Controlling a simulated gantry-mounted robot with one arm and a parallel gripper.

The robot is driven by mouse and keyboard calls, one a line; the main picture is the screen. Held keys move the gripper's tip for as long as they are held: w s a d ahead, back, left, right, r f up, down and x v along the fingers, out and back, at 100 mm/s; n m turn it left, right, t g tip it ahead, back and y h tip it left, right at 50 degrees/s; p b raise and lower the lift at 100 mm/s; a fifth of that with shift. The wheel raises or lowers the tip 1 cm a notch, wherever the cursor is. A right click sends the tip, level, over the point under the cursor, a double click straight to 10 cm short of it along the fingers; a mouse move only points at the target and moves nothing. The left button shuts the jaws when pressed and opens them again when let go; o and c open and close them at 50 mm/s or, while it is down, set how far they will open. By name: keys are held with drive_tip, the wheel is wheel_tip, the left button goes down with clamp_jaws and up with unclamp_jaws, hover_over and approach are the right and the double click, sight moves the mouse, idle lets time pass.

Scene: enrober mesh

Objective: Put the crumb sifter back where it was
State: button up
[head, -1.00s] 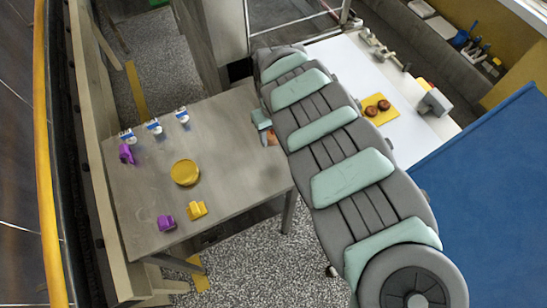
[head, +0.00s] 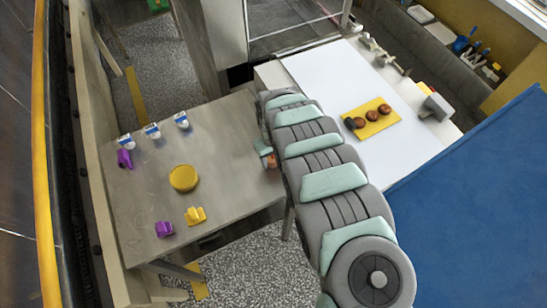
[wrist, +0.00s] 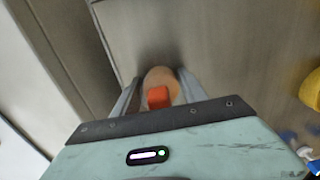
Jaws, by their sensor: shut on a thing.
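The crumb sifter, as I take it, is a tan rounded piece with an orange-red block (wrist: 159,97), held between my two grey fingers in the wrist view. My gripper (wrist: 158,92) is shut on it. In the head view the sifter shows as a small orange patch (head: 271,160) by the right edge of the grey table (head: 225,130). My gripper (head: 266,150) there is partly hidden by my arm. I cannot tell whether the sifter touches the table.
A round yellow dish (head: 183,178), a yellow piece (head: 195,215) and purple pieces (head: 164,228) (head: 124,158) stand on the table. Blue-and-white items (head: 152,130) line its back left. A yellow board (head: 371,119) with brown rounds lies on the white surface (head: 325,75). The table's right half looks clear.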

drive_tip(key=shift+f, duration=0.1)
drive_tip(key=o, duration=1.2)
